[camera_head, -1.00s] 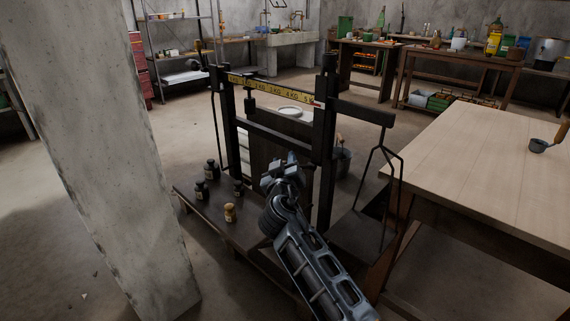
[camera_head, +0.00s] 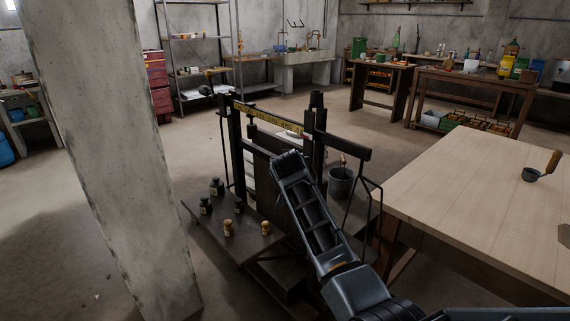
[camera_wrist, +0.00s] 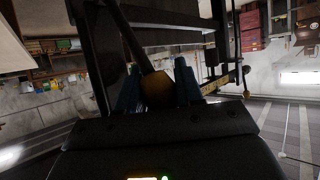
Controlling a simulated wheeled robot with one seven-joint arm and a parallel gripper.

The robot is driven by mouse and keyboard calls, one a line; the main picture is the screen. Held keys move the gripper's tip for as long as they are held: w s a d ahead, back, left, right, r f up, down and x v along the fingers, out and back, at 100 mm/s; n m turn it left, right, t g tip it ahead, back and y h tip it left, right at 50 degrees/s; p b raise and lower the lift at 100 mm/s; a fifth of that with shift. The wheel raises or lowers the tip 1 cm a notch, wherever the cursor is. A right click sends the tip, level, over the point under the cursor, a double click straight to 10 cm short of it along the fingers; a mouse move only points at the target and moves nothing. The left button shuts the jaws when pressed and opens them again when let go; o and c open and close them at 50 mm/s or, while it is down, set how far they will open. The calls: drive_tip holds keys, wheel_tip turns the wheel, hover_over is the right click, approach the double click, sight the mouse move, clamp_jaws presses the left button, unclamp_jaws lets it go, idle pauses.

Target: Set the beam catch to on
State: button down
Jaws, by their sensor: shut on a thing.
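The beam scale stands in the middle of the head view, with a dark frame and a beam with a yellow marked strip (camera_head: 268,118). In the wrist view, my gripper (camera_wrist: 159,88) has its two blue-grey fingers on either side of a tan knob (camera_wrist: 156,90), shut on it. A dark rod (camera_wrist: 131,35) runs from the knob up and left; this looks like the lever of the beam catch. In the head view my arm covers the gripper and the knob. I cannot tell whether the catch is on or off.
Several dark and brass weights (camera_head: 228,228) stand on the scale's low platform (camera_head: 207,231). A bucket (camera_head: 340,183) is behind the frame. A concrete pillar (camera_head: 110,150) rises on the left.

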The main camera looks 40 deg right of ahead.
drive_tip(key=shift+d+r+m+y+p, duration=0.35)
drive_tip(key=shift+d+y+p, duration=0.15)
drive_tip(key=shift+d+p, duration=0.25)
drive_tip(key=c, duration=0.8)
unclamp_jaws()
drive_tip(key=shift+f, duration=0.1)
